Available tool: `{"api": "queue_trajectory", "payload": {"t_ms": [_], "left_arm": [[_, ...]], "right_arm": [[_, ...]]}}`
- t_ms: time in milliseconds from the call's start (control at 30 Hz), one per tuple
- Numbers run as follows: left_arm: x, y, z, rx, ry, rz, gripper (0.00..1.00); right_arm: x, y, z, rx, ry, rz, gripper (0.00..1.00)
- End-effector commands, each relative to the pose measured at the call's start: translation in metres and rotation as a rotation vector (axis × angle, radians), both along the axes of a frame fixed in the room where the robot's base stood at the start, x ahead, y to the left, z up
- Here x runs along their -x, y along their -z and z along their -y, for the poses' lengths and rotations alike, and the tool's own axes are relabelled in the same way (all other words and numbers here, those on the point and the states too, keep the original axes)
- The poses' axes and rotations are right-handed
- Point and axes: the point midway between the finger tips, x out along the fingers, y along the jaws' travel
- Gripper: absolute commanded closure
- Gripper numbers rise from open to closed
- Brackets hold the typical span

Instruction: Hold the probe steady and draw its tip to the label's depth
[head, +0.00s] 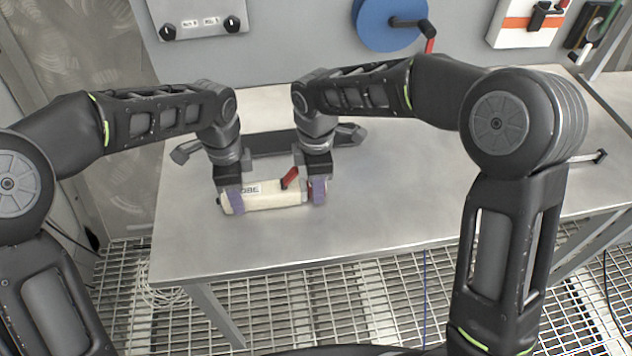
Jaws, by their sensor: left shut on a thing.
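The probe (275,198) is a cream, block-like body lying level over the steel table, with a dark-lettered label (249,189) partly covered so that only "OBE" reads. A red piece (290,178) sticks up at a slant near its right end. My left gripper (231,200) is shut on the probe's left end, with a purple pad at its front. My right gripper (314,190) is at the probe's right end, pointing down. Whether its fingers touch or grip anything there is hidden. The probe's tip and any depth marking cannot be made out.
A dark holder (270,143) lies on the table (400,200) behind the grippers. A blue reel (385,20) with a red-handled crank, a two-knob panel (203,25) and a white-orange box (530,22) are on the back wall.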

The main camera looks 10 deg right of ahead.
Motion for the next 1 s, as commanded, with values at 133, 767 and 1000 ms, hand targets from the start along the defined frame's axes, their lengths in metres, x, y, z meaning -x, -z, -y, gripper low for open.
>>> {"api": "queue_trajectory", "payload": {"t_ms": [133,767,1000], "left_arm": [[0.0000,-0.0001,0.0001,0.000,0.000,0.000,1.00],[0.0000,-0.0001,0.0001,0.000,0.000,0.000,1.00],[0.0000,-0.0001,0.0001,0.000,0.000,0.000,1.00]], "right_arm": [[-0.0001,-0.0003,0.0000,0.000,0.000,0.000,0.76],[-0.0002,-0.0005,-0.0001,0.000,0.000,0.001,1.00],[-0.0003,-0.0006,-0.0001,0.000,0.000,0.001,1.00]]}}
